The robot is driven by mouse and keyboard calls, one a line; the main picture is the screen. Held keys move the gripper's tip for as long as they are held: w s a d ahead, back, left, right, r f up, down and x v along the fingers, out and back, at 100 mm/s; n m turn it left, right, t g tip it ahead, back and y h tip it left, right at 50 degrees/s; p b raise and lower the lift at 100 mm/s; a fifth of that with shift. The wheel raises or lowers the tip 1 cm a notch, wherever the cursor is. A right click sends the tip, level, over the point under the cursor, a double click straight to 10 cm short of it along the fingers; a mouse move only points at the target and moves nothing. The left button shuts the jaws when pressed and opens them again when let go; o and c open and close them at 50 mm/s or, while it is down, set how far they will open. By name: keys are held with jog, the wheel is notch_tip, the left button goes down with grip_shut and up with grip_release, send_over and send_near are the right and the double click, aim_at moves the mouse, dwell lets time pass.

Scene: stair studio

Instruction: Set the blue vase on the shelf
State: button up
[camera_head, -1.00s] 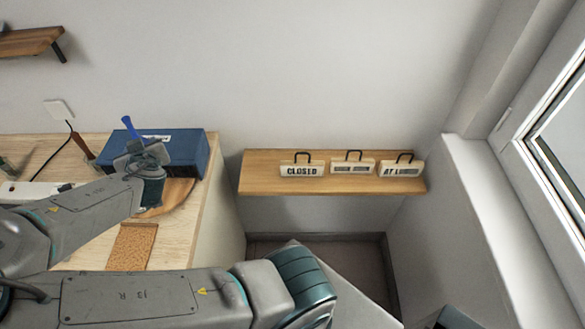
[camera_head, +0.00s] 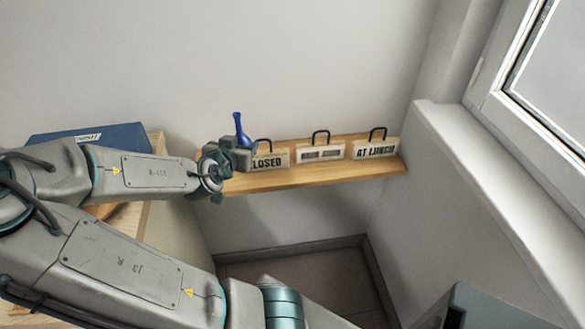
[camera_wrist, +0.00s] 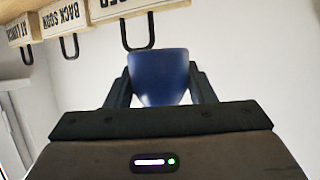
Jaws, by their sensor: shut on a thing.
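The blue vase (camera_head: 239,128) has a slim neck that rises upright above my gripper (camera_head: 238,155) in the head view. My gripper is shut on the vase; in the wrist view its two fingers stand on either side of the blue body (camera_wrist: 158,78). The wooden shelf (camera_head: 300,179) is on the wall behind and to the right of the gripper. The gripper is at the shelf's left end and overlaps it in the picture; I cannot tell whether the vase touches the shelf. The vase's lower part is hidden in the head view.
Several hanging signs stand on the shelf: a "CLOSED" sign (camera_head: 270,161) right beside the gripper, a middle sign (camera_head: 320,153) and an "AT LUNCH" sign (camera_head: 376,148). A blue box (camera_head: 90,137) sits on the table at left. A window sill (camera_head: 455,170) is at right.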

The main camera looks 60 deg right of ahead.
jog(key=shift+s+d+f, duration=0.15)
jog(key=shift+s, duration=0.05)
jog(key=shift+w+r+p, duration=0.2)
jog(key=shift+p, duration=0.25)
jog(key=shift+w+p, duration=0.3)
jog(key=shift+p, duration=0.25)
jog(key=w+f, duration=0.2)
jog(key=w, duration=0.1)
jog(key=w+a+f+p, duration=0.1)
jog(key=w+f, duration=0.2)
jog(key=w, duration=0.1)
jog(key=w+a+f, duration=0.1)
jog(key=w+f, duration=0.1)
jog(key=w, duration=0.1)
jog(key=shift+w+a+f+p, duration=0.1)
jog(key=shift+w+f+p, duration=0.05)
jog(key=shift+w+p, duration=0.15)
jog(key=shift+f, duration=2)
jog(key=shift+f, duration=0.2)
jog(key=o, duration=1)
